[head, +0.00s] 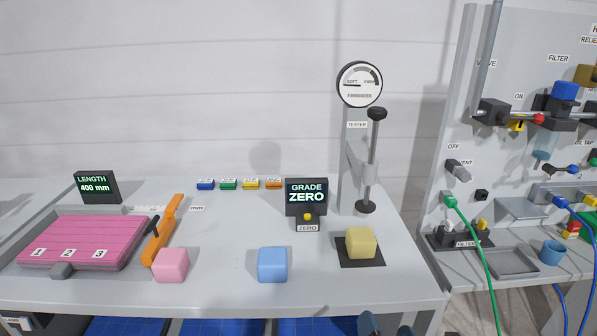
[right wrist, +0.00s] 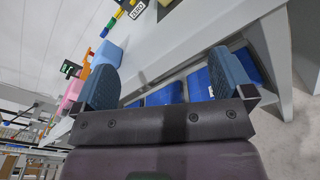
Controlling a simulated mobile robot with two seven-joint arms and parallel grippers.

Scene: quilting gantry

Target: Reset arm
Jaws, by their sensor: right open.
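My right gripper (head: 386,327) shows only at the bottom edge of the head view, in front of the table's front edge. In the right wrist view its two blue fingers stand wide apart, and the gripper (right wrist: 166,80) is open with nothing between the fingers. Blue bins below the table (right wrist: 187,90) lie beyond the fingers there. My left gripper is in neither view.
A pink block (head: 171,265) and a blue block (head: 272,264) stand on the table (head: 220,295). A yellow block (head: 360,243) sits on a black pad under the tester (head: 358,150). A pink cutting board (head: 80,236) lies left. A panel with hoses (head: 480,240) stands right.

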